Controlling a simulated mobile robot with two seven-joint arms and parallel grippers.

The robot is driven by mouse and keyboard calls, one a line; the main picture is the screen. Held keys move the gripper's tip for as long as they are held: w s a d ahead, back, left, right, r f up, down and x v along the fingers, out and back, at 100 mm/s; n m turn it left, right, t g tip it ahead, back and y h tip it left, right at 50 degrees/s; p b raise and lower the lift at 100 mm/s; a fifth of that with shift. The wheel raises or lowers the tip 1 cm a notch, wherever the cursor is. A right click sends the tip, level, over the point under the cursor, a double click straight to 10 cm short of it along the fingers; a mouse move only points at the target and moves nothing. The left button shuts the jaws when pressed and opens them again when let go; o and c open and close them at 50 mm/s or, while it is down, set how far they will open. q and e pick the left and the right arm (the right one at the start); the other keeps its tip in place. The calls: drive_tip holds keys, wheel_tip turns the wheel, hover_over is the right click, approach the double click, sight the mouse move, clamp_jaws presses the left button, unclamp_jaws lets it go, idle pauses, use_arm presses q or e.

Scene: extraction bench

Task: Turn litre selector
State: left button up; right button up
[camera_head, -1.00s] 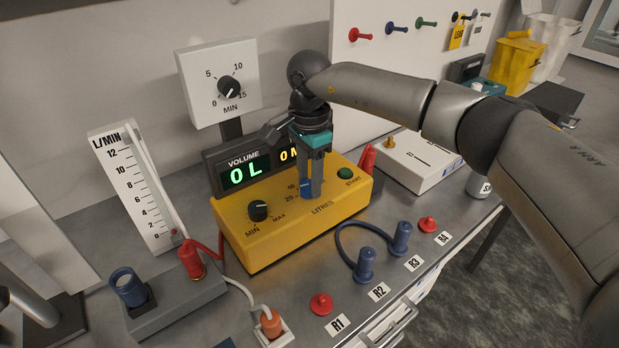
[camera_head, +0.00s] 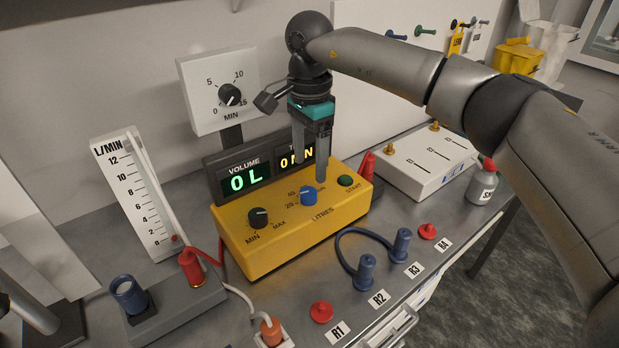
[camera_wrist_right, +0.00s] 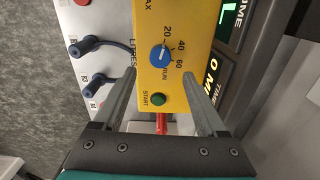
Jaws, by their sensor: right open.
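The yellow control box (camera_head: 285,240) has the litre selector, a small blue knob (camera_head: 308,196), on its top, with the marks 20 and 40 beside it. In the right wrist view the blue knob (camera_wrist_right: 160,54) has a white pointer line and sits near the marks 20, 40, 60 and RUN; its exact setting is too small to read surely. My right gripper (camera_head: 310,172) is open and empty, pointing down just above and behind the knob, apart from it. Its two fingers also show in the right wrist view (camera_wrist_right: 160,85). My left gripper is not in view.
A black MIN–MAX knob (camera_head: 259,217) and green START button (camera_head: 346,181) share the box. Behind it, the volume display (camera_head: 245,180) reads 0 L. Blue plugs (camera_head: 366,270) with a cable and red plugs (camera_head: 321,312) stand in front. A white box (camera_head: 420,165) stands to the right.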

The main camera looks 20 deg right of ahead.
sight(310, 191)
wheel_tip(310, 191, up, 9)
drive_tip(key=shift+p, duration=0.3)
drive_tip(key=shift+f, duration=0.15)
